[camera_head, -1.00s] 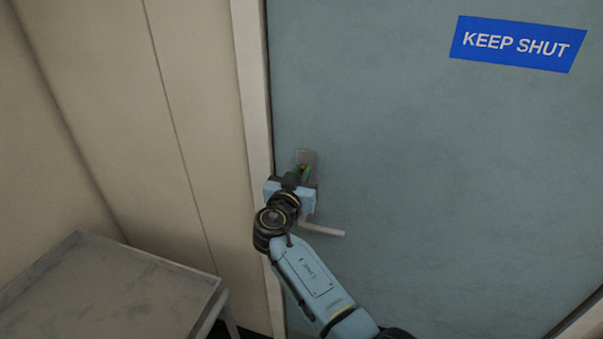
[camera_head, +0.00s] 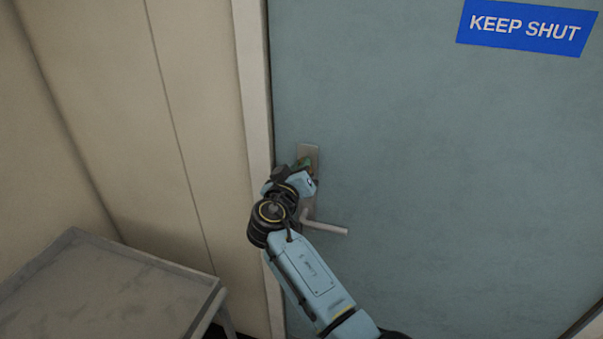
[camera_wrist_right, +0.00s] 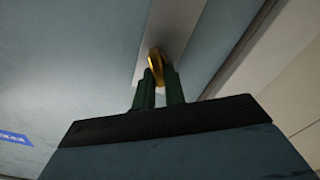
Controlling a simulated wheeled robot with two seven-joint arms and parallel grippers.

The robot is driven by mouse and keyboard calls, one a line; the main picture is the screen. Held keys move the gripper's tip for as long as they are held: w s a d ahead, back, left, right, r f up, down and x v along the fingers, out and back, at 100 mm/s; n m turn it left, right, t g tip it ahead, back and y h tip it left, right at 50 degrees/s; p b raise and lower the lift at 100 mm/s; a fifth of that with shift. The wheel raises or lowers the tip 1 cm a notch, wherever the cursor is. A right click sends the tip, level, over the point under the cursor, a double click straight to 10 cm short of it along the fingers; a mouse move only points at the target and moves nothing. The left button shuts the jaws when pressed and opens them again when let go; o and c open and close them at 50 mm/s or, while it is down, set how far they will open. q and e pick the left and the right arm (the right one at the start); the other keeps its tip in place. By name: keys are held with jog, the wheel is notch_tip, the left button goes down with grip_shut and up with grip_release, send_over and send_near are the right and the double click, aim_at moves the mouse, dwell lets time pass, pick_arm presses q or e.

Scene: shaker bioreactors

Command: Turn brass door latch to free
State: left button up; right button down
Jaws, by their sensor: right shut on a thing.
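The brass latch (camera_wrist_right: 155,66) shows in the right wrist view on a grey metal plate (camera_wrist_right: 190,28), between the green fingers of my right gripper (camera_wrist_right: 158,82). The gripper is shut on it. In the head view my right gripper (camera_head: 304,164) is at the plate (camera_head: 309,152) on the blue-grey door (camera_head: 430,180), near the door's left edge. It is tilted there and hides most of the latch. A lever handle (camera_head: 325,225) sticks out to the right below the gripper. My left gripper is not in view.
A blue "KEEP SHUT" sign (camera_head: 525,28) is on the upper door. A pale door frame (camera_head: 254,100) and beige wall panels (camera_head: 190,120) stand at the left. A grey tray-topped table (camera_head: 110,290) fills the lower left corner.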

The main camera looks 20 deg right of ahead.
jog(key=n, duration=0.7)
jog(key=f+n+p, duration=0.1)
jog(key=n, duration=0.3)
jog(key=shift+w+a, duration=0.15)
jog(key=shift+n, duration=0.4)
jog(key=c, duration=1.5)
grip_release()
jog(key=shift+o, duration=0.2)
jog(key=b+v, duration=0.2)
jog(key=v, duration=1.1)
jog(key=shift+a, duration=0.15)
